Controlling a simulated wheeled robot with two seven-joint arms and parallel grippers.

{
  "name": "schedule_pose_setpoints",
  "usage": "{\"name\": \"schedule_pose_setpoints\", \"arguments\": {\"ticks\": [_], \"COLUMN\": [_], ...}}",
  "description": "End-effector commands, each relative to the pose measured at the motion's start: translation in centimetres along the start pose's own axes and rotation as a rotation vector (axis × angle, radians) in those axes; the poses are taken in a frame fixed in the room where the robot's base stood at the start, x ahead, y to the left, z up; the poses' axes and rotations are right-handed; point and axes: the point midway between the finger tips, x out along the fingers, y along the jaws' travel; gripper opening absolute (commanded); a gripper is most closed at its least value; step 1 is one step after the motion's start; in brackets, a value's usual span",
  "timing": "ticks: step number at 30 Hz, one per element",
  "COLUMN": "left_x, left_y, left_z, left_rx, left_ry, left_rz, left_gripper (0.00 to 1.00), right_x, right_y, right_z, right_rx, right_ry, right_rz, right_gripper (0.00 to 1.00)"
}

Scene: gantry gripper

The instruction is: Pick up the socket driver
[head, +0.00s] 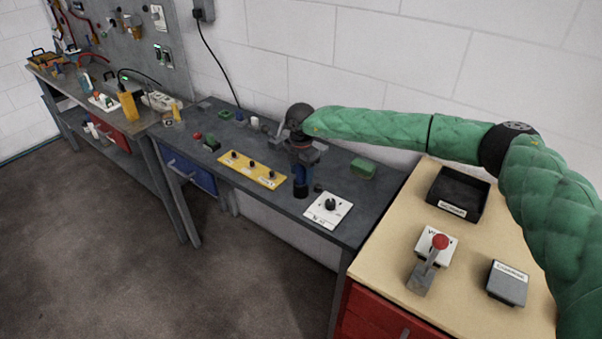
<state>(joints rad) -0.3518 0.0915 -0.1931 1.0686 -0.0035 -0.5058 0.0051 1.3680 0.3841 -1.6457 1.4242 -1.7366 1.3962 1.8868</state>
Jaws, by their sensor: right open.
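My right gripper (303,150) hangs down at the end of a green padded arm, over the dark workbench. It is open. Just below it, a dark blue upright thing with a black lower end (301,186) stands near the bench's front edge. It looks like the socket driver, but it is small and its top is hidden by the gripper. I cannot tell whether the fingers touch it. My left gripper is not in view.
A yellow panel with black knobs (252,170) lies left of the gripper, and a white knob plate (328,209) lies to the right. A green block (363,168) sits behind. A wooden-topped cabinet (385,248) at right carries a black tray (458,196) and a red-knobbed lever (439,243).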

Motion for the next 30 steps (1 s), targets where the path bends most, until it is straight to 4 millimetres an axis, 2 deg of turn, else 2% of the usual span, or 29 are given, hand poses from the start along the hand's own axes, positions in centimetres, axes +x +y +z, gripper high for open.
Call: {"name": "schedule_pose_setpoints", "arguments": {"ticks": [10, 11, 18, 26, 30], "left_x": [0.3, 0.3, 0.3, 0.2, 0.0], "left_y": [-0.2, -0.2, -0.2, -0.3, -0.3], "left_z": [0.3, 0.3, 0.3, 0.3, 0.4], "left_rx": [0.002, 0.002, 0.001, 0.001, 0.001], "left_ry": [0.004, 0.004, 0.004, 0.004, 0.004], "left_rz": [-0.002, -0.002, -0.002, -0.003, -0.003], "left_gripper": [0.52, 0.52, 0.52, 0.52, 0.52], "right_x": [0.4, 0.4, 0.4, 0.2, -0.9], "right_y": [0.0, 0.0, 0.0, 0.0, 0.1], "right_z": [0.0, 0.0, 0.0, 0.0, 0.0], "right_rx": [0.000, 0.000, 0.000, 0.000, 0.000], "right_ry": [0.000, 0.000, 0.000, -0.001, -0.001], "right_rz": [0.001, 0.001, 0.001, 0.002, 0.003], "right_gripper": [0.56, 0.52, 0.05, 0.03, 0.03]}}
